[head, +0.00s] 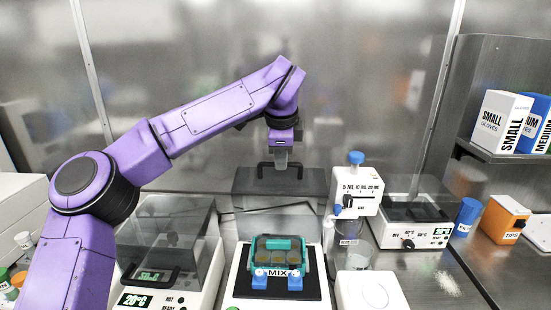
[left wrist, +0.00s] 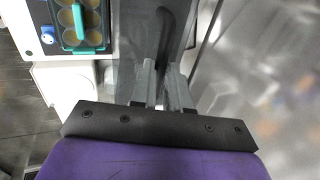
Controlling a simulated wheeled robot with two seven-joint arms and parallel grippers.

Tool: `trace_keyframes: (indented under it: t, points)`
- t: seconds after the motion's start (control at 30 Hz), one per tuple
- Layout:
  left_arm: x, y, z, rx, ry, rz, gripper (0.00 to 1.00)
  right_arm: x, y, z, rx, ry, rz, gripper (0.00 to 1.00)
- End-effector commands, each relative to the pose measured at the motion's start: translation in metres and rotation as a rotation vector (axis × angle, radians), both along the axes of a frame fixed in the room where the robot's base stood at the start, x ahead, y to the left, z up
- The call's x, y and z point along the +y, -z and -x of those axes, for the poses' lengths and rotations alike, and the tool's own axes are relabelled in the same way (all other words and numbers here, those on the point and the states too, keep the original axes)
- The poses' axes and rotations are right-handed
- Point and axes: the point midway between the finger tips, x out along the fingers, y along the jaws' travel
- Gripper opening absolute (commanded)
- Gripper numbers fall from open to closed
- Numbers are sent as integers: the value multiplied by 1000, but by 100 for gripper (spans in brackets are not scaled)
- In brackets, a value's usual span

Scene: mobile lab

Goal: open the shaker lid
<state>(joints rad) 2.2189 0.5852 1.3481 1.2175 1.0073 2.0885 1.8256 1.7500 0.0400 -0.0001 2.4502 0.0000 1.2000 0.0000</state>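The shaker (head: 232,293) stands at the front middle of the head view, with its plate labelled MIX. Its smoky clear lid (head: 250,187) is raised and stands upright behind the plate. A dark handle (head: 261,173) is at the lid's top edge; it shows in the left wrist view (left wrist: 164,30) between the fingertips. My left gripper (head: 281,164) reaches down over the handle's middle, and its grey fingers (left wrist: 161,68) appear shut on it. The fingers hide part of the handle. My right gripper is in neither view.
A teal rack (head: 279,243) of round items sits on the shaker plate. A clear-lidded heater (head: 146,298) is at left, a dispenser (head: 355,190) and a beaker (head: 355,257) at right. Another lidded device (head: 415,237) is further right. A metal wall stands behind.

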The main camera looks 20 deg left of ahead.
Motion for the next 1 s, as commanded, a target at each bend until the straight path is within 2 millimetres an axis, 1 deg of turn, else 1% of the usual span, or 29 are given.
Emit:
trace_keyframes:
  t: [0.03,0.07,0.33,0.43,0.53,0.7,0.8,0.9,1.0]
  points:
    - [-1,3,1,6,3,-1,31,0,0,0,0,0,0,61]
    - [-1,3,1,6,2,-1,40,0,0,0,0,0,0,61]
    - [1,1,1,2,-2,-1,40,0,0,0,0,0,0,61]
    - [1,-4,3,0,-3,-1,40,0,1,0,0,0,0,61]
    - [-2,-20,8,-3,-2,-1,40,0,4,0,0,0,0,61]
    - [-8,-61,21,-2,-2,-1,40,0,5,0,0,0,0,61]
    - [-12,-80,27,0,-1,-2,40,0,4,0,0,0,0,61]
    - [-13,-91,31,2,-1,-2,40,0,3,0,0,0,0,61]
    - [-14,-96,34,4,1,-2,40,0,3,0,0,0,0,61]
